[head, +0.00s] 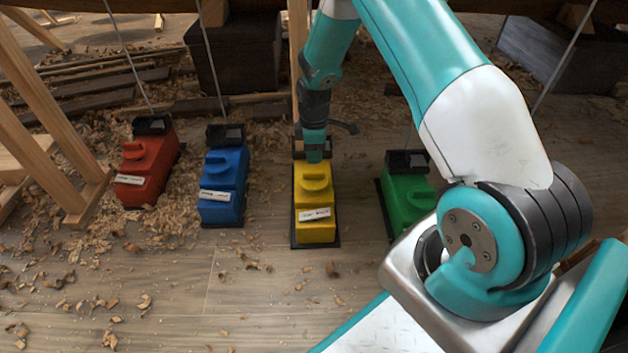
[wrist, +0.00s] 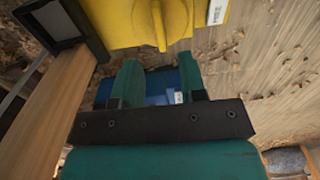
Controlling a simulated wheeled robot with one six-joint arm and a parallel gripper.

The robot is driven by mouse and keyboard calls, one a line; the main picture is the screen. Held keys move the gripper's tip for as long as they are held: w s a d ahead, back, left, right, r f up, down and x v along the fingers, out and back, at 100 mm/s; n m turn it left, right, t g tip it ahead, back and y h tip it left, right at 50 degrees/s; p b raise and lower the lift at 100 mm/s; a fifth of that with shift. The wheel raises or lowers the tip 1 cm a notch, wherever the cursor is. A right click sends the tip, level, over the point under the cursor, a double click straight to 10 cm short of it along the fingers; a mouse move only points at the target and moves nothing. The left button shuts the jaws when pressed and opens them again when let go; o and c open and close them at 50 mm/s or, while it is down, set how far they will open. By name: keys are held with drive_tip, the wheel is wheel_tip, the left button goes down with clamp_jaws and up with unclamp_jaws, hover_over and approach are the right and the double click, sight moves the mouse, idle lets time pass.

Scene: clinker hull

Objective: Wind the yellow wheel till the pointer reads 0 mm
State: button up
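The yellow box (head: 316,228) stands on the floor with a yellow wheel (head: 313,178) and a white label on it. In the wrist view the yellow wheel (wrist: 172,22) has a raised bar across it. My gripper (head: 314,154) is over the back end of the yellow box. In the wrist view my gripper (wrist: 160,72) has its fingers apart, with nothing held between them; the wheel lies beyond the fingertips. A dark-framed housing (wrist: 62,24) sits beside the yellow box. I cannot make out a pointer or reading; my gripper partly hides that end in the head view.
A red box (head: 146,172) and blue box (head: 222,186) stand to the left, a green box (head: 408,198) to the right. A wooden post (wrist: 55,105) stands close beside my gripper. Wood shavings litter the floor; the front floor is mostly clear.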

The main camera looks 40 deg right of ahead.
sight(314, 172)
wheel_tip(314, 172, down, 8)
drive_tip(key=b, duration=0.4)
drive_tip(key=shift+c, duration=0.4)
clamp_jaws()
